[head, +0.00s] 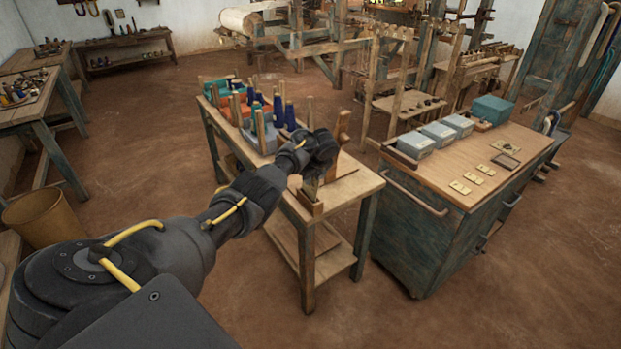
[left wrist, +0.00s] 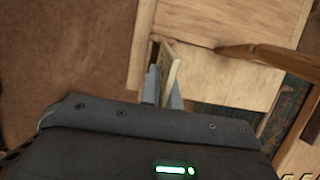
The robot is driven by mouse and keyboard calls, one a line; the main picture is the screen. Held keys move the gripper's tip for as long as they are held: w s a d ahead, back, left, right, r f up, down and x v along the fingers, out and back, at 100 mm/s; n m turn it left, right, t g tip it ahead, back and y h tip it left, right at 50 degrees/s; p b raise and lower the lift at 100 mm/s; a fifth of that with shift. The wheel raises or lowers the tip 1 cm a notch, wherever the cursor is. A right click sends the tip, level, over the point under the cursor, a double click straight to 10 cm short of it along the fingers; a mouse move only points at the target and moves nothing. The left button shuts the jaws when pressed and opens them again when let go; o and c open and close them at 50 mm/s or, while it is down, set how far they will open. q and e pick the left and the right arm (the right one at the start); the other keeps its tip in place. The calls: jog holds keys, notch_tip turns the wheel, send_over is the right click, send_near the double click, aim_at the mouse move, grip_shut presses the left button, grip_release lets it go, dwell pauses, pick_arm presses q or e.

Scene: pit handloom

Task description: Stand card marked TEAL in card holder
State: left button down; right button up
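My left gripper (head: 312,184) is over the front corner of the wooden table (head: 352,186). In the left wrist view my left gripper (left wrist: 164,90) has its two grey fingers close on either side of a thin pale card (left wrist: 170,68), seen nearly edge-on. No word on this card can be read. A small wooden block that looks like the card holder (head: 309,204) sits at the table's front corner, right below the gripper. I cannot tell whether the card touches it. My right gripper is not in view.
The table's back half holds bins with blue spools (head: 290,118) and upright wooden posts. To the right, a cabinet (head: 430,180) carries several small pale cards (head: 472,178), grey-blue boxes (head: 438,133) and a teal box (head: 492,108). A floor gap separates table and cabinet.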

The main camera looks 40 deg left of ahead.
pick_arm(q)
jog(key=shift+s+a+f, duration=0.15)
jog(key=shift+s+f, duration=0.15)
jog(key=shift+f, duration=0.2)
jog(key=c, duration=2)
grip_release()
jog(key=shift+o, duration=1.3)
jog(key=shift+w+a+f, duration=0.15)
jog(key=shift+a+f, duration=0.15)
jog(key=shift+o, duration=0.9)
jog(key=shift+w, duration=0.1)
jog(key=shift+w+d+r, duration=0.1)
jog(key=shift+d+r, duration=0.1)
jog(key=shift+r, duration=0.15)
jog(key=p+v, duration=0.1)
jog(key=v, duration=0.9)
jog(key=shift+r, duration=0.25)
